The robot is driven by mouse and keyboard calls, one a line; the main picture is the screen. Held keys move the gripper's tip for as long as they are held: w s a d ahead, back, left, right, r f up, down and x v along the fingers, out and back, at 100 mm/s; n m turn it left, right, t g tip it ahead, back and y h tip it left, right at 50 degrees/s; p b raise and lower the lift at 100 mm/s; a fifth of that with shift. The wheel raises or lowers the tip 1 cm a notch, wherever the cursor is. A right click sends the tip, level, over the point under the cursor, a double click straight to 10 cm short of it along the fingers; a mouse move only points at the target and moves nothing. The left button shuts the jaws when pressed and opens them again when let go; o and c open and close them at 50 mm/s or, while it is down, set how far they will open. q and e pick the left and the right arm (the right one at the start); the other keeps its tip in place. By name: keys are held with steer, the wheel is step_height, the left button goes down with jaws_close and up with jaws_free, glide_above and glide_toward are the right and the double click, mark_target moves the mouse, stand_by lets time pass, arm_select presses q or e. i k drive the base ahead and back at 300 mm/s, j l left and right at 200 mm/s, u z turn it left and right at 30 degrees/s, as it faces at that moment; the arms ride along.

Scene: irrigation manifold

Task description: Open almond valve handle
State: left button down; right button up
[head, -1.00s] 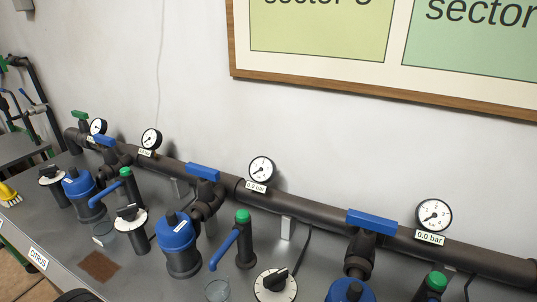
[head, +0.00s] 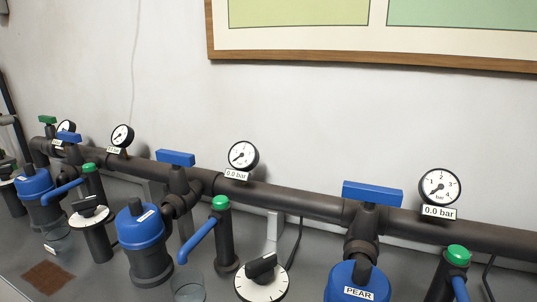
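Several blue valve handles sit along a dark horizontal pipe in the head view. One blue handle (head: 372,194) is at the right, above a blue-capped filter (head: 357,284) labelled PEAR. Another blue handle (head: 176,158) is left of the middle, above a blue-capped filter (head: 141,226) whose label is too small to read. A third blue handle (head: 69,138) is at the far left. All three lie roughly along the pipe. I cannot read an almond label anywhere. Neither of my grippers is in view.
Round gauges stand on the pipe (head: 290,201); the gauge (head: 440,187) at right and the gauge (head: 243,155) in the middle have 0.0 bar tags. Green-capped posts with blue levers, black-and-white dials (head: 262,280) and glass cups (head: 188,289) crowd the grey bench. A brown mat (head: 48,277) lies front left.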

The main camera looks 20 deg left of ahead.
mark_target(177, 159)
steer(key=k+j+u, duration=0.3)
steer(key=j+u, duration=0.35)
steer(key=k+j+u, duration=0.1)
steer(key=j+u, duration=0.2)
